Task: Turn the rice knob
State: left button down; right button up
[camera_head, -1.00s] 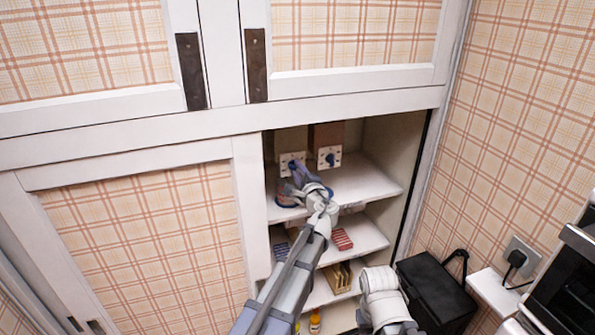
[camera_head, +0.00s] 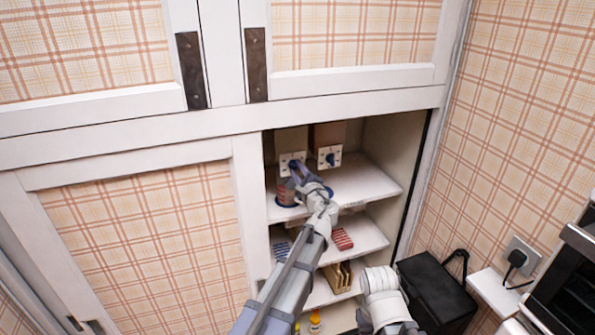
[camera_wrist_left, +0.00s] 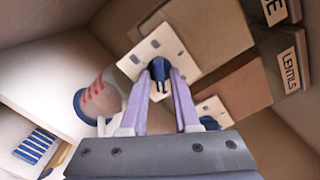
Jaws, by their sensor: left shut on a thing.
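Two dispensers stand side by side on the upper shelf, each with a white plate and a blue knob. The left one is tan (camera_head: 291,141), with a label ending in "E" (camera_wrist_left: 275,11) in the left wrist view; the rest of that label is cut off. Its knob (camera_wrist_left: 159,69) sits between the purple fingers of my left gripper (camera_wrist_left: 160,78), which is shut on it. In the head view my left gripper (camera_head: 298,171) reaches this plate (camera_head: 285,159). The brown dispenser (camera_head: 327,135) is labelled "LENTILS" (camera_wrist_left: 290,70); its knob (camera_head: 330,159) is free. My right gripper does not show.
A cup with red marks (camera_wrist_left: 98,98) stands beside my left gripper. Lower shelves hold small striped packs (camera_head: 342,239) and a wooden rack (camera_head: 337,277). The cabinet's right side wall is close. A black bag (camera_head: 437,291) stands at the right.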

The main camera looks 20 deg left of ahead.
pick_arm(q)
jog(key=c, duration=0.9)
grip_release()
jog(key=v, duration=0.8)
jog(key=s+d+f+n+g+h, duration=0.25)
jog(key=s+f+n+g, duration=0.7)
jog(key=s+f, duration=0.6)
jog(key=s+d+f+n+g+h, duration=0.2)
jog(key=s+d+f+h, duration=0.1)
jog(key=s, duration=0.4)
jog(key=s+d+f+n+g+h, duration=0.2)
jog(key=s+d+f+g+h, duration=0.1)
jog(key=s+d, duration=0.3)
jog(key=shift+s+d+f+g, duration=0.2)
jog(key=shift+s+d+g, duration=0.15)
jog(key=shift+s, duration=0.45)
jog(key=shift+n, duration=0.25)
